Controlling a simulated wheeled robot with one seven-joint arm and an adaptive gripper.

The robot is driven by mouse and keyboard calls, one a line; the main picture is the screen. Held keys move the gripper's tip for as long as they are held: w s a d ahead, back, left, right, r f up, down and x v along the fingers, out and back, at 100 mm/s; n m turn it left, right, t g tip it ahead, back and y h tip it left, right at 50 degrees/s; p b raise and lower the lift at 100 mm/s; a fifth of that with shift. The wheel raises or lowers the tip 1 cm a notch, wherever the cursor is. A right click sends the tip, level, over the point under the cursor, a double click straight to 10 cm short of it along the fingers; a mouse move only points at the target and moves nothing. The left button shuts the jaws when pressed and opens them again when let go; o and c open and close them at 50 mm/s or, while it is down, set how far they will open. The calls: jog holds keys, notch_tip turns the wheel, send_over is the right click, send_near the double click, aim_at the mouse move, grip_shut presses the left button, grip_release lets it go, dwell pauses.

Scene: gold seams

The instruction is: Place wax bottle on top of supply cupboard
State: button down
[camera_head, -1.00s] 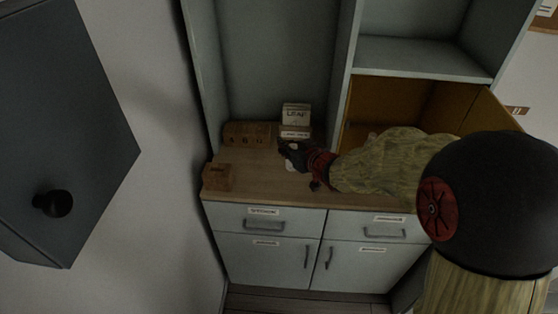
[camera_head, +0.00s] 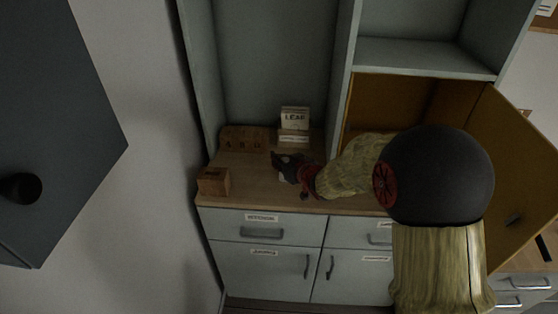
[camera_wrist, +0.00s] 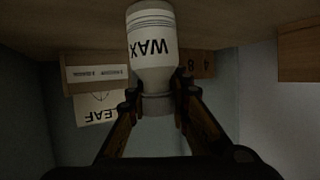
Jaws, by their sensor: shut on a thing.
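The wax bottle (camera_wrist: 152,50) is white with a dark WAX label and shows upside down in the wrist view. My gripper (camera_wrist: 158,98) is shut on it at its narrower grey end. In the head view my gripper (camera_head: 284,168) is low over the wooden counter (camera_head: 245,184) of the supply cupboard, and a small pale patch of the bottle (camera_head: 287,175) shows by it. My arm hides part of the counter. I cannot tell whether the bottle touches the counter.
A white LEAF box (camera_head: 295,118) stands behind my gripper. A lettered wooden block (camera_head: 243,139) and a small wooden box (camera_head: 213,181) are to the left. An open yellow-brown door (camera_head: 515,165) is at the right. A dark cabinet (camera_head: 60,120) fills the left.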

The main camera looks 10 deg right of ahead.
jog(key=c, duration=1.6)
grip_release()
jog(key=shift+f, duration=0.1)
jog(key=shift+s+d+r, duration=0.1)
jog(key=shift+s+r, duration=0.05)
jog(key=shift+r, duration=0.1)
jog(key=s+d+r+m+g+h+p, duration=0.1)
jog(key=s+d+r+g+h+p, duration=0.2)
jog(key=s+r, duration=0.6)
jog(key=s+d+r+m+h+p, duration=0.2)
jog(key=s+d+r, duration=0.25)
jog(key=s, duration=0.75)
jog(key=s+a+g, duration=0.1)
jog(key=s+a, duration=0.1)
jog(key=s, duration=0.4)
jog(key=s+a+r+g+y, duration=0.1)
jog(key=s+a+g, duration=0.1)
jog(key=s, duration=0.5)
jog(key=s+a+r+g, duration=0.1)
jog(key=s+a, duration=0.1)
jog(key=s, duration=0.4)
jog(key=shift+s+a+y, duration=0.25)
jog(key=shift+s+y, duration=0.05)
